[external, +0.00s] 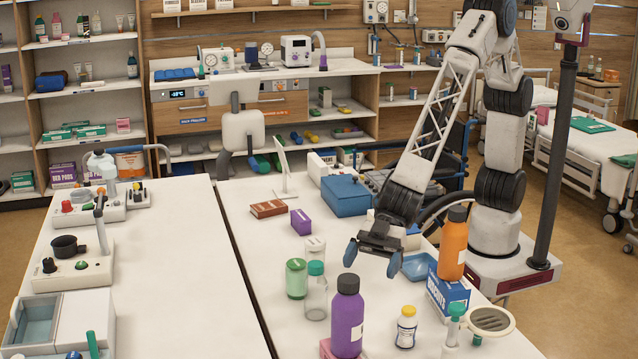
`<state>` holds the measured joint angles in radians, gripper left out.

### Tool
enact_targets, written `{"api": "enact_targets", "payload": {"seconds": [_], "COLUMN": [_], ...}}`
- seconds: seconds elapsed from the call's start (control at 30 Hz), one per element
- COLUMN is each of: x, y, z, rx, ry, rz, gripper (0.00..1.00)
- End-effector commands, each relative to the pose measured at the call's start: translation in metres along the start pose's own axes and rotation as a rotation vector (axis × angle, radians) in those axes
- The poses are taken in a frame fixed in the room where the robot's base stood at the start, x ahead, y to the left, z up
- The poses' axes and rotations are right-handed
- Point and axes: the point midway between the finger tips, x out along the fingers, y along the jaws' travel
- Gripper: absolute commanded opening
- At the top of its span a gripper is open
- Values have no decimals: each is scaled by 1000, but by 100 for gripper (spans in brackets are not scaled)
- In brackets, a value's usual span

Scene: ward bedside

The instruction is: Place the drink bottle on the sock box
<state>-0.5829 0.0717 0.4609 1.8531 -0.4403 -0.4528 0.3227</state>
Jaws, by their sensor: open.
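Two capped drink bottles are in view. A purple bottle (347,318) with a dark cap stands upright at the front of the table, apparently on a pink box (326,349) that it mostly hides. An orange bottle (453,246) with a brown cap stands upright at the right, apparently on a blue printed box (448,297). I cannot read a sock label on either box. My gripper (373,259) is open and empty, pointing down above the table, behind the purple bottle and left of the orange one.
A green jar (296,279), a clear bottle with a teal cap (316,293) and a white-capped jar (315,249) stand left of my gripper. A yellow-capped pill bottle (406,328) stands at the front. A blue tray (419,267) lies to the right. The left-middle tabletop is clear.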

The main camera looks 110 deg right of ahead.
Motion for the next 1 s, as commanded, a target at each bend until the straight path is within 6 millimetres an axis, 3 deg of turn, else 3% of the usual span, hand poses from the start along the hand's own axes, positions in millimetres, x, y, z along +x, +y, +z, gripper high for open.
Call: {"api": "enact_targets", "payload": {"seconds": [0.7,0.87,1.0], "x": [-3,-22,-55], "y": [3,20,47], "z": [-1,-5,-8], "rx": [1,9,25], "ry": [-3,-26,-73], "rz": [6,43,104], "gripper": [93,93,93]}}
